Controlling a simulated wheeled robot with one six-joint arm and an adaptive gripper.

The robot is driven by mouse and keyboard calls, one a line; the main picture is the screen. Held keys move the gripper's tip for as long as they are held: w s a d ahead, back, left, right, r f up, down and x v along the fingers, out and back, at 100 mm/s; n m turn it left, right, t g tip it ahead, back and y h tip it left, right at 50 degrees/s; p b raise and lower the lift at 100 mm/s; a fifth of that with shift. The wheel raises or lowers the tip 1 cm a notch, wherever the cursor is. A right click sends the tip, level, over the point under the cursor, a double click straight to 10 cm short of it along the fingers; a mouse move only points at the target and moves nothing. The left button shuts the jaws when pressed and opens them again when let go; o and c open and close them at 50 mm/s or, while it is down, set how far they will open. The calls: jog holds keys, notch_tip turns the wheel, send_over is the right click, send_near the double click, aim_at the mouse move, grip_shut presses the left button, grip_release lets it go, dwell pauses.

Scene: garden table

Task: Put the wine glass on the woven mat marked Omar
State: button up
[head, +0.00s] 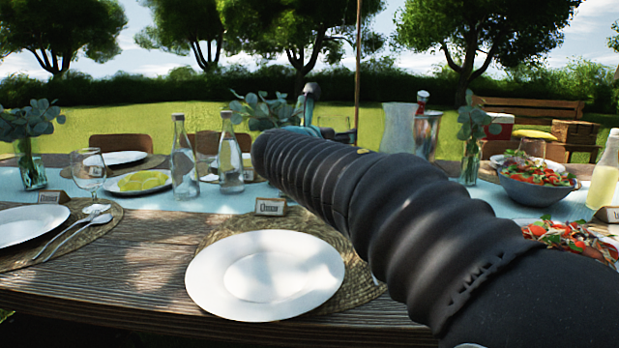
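A clear wine glass (88,168) stands upright at the left, behind the left place setting. A second stemmed glass (207,146) shows faintly between the two bottles. A grey-blue part of what looks like my gripper (311,97) rises behind my black-sleeved arm, above the table's far side. Its fingers and anything in them are hidden or unclear.
Two clear bottles (184,160) stand left of centre, near a yellow food plate (143,181). The left mat (95,228) holds a plate and cutlery. A salad bowl (535,190), a juice bottle (604,175) and vases crowd the right. Bare wood lies left of the centre mat.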

jog(key=s+a+f+b, duration=0.1)
jog(key=a+f+b, duration=0.1)
jog(key=a+f, duration=0.3)
jog(key=shift+s+f, duration=0.15)
jog(key=shift+f, duration=0.85)
jog(key=shift+f, duration=0.1)
jog(key=o, duration=1.6)
jog(key=v, duration=1.2)
jog(key=shift+p, duration=0.3)
